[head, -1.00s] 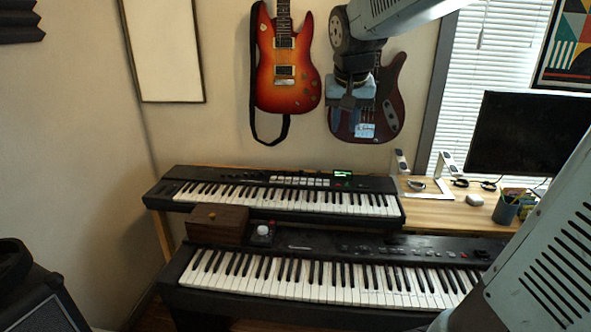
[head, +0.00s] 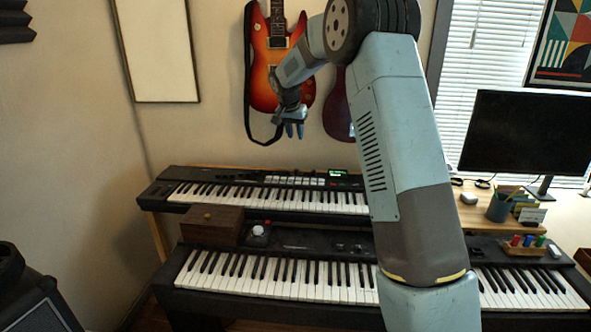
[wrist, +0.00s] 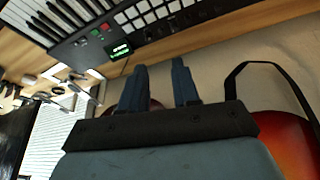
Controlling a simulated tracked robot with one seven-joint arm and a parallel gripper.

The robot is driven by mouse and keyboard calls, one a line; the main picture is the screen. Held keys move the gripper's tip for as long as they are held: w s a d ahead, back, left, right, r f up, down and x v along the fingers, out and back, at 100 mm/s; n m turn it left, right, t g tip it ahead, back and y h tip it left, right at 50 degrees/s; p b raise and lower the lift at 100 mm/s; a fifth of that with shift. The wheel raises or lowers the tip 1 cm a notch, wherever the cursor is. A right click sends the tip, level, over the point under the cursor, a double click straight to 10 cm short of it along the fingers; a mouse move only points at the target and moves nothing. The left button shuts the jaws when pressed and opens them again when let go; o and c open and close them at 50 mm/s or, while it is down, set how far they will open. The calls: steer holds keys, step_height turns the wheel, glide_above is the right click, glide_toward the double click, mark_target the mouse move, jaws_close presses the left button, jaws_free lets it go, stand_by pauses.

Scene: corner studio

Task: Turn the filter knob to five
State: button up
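A small dark box with a round white knob (head: 258,230) on top sits at the back left of the lower keyboard (head: 300,246); I cannot read any label or setting on it. The upper keyboard (head: 270,204) has a lit green screen, pads and small controls, which also show in the wrist view, with its screen (wrist: 120,50). My gripper (head: 294,131) hangs in the air above and behind the upper keyboard, in front of the red guitar. In the wrist view its two blue fingers (wrist: 160,68) are apart with nothing between them.
A wooden box (head: 212,226) stands left of the white knob. My arm hides part of both keyboards. The red sunburst guitar (head: 262,85) and its strap hang on the wall. A monitor (head: 525,132), a pen cup (head: 497,209) and a rack of coloured pegs (head: 527,246) are at right.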

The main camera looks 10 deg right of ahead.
glide_toward(297, 170)
steer(key=shift+m, duration=0.4)
steer(key=x, duration=0.8)
steer(key=shift+w+f, duration=0.25)
steer(key=shift+f, duration=0.15)
jaws_close()
